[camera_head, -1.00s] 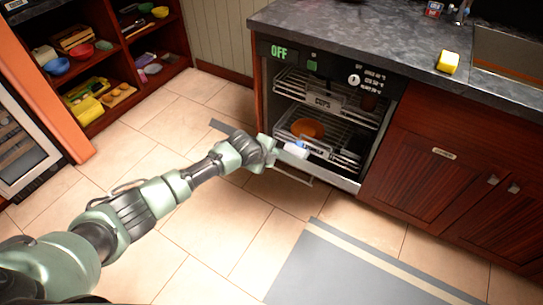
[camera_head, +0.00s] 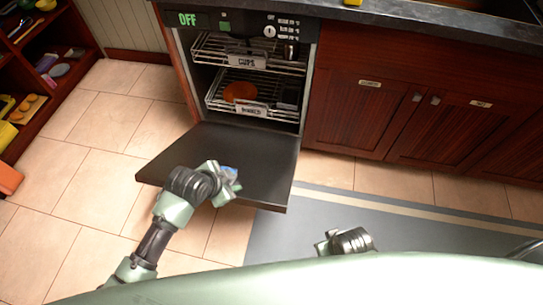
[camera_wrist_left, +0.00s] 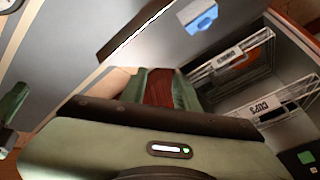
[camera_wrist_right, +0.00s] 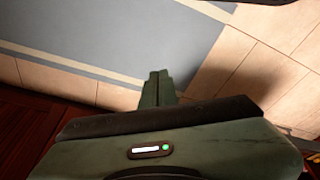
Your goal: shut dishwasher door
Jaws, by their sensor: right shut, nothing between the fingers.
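The dishwasher (camera_head: 292,128) stands open, its dark door (camera_head: 255,158) folded down in front and roughly level. The door's inner face (camera_wrist_left: 150,45) fills the upper part of the left wrist view, with a blue-and-white piece (camera_wrist_left: 199,17) on it. My right gripper (camera_head: 322,243) is off the door's near right side, above the mat. Its fingers (camera_wrist_right: 158,88) are together and empty.
Two wire racks (camera_head: 225,52) sit inside the dishwasher, with an orange bowl (camera_head: 240,91) in the lower one. Wooden cabinets (camera_head: 365,115) stand to the right. A grey mat (camera_head: 325,220) lies on the tiles. Open shelves (camera_head: 55,75) are at far left.

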